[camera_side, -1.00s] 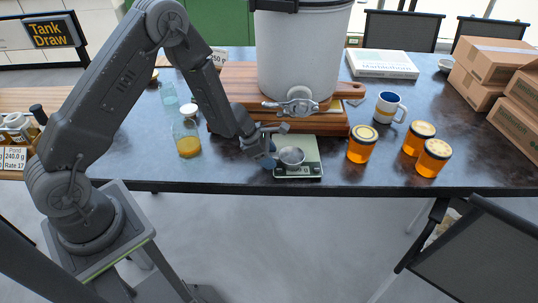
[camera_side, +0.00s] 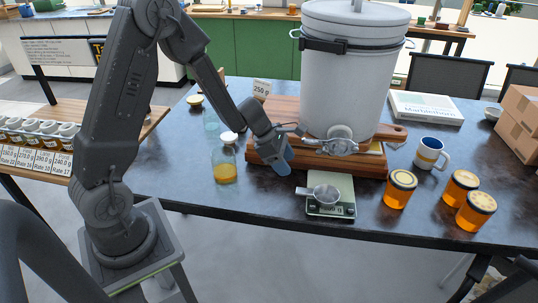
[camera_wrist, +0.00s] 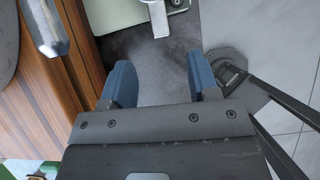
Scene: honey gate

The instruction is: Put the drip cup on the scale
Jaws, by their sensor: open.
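The drip cup (camera_side: 325,194), a small metal cup with a handle, sits on the scale (camera_side: 330,209) near the table's front edge. Its handle points left. In the wrist view the cup's handle (camera_wrist: 160,20) and part of the scale (camera_wrist: 177,5) show at the top edge. My gripper (camera_side: 285,162) is behind and left of the cup, apart from it, in front of the wooden board. In the wrist view its blue fingers (camera_wrist: 160,62) are spread with nothing between them.
The white bucket (camera_side: 350,75) with a metal gate (camera_side: 341,140) stands on the wooden board (camera_side: 265,150), close to my gripper. Honey jars (camera_side: 400,188) and a mug (camera_side: 431,153) stand right. A glass jar (camera_side: 225,172) stands left. The table's front edge is close.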

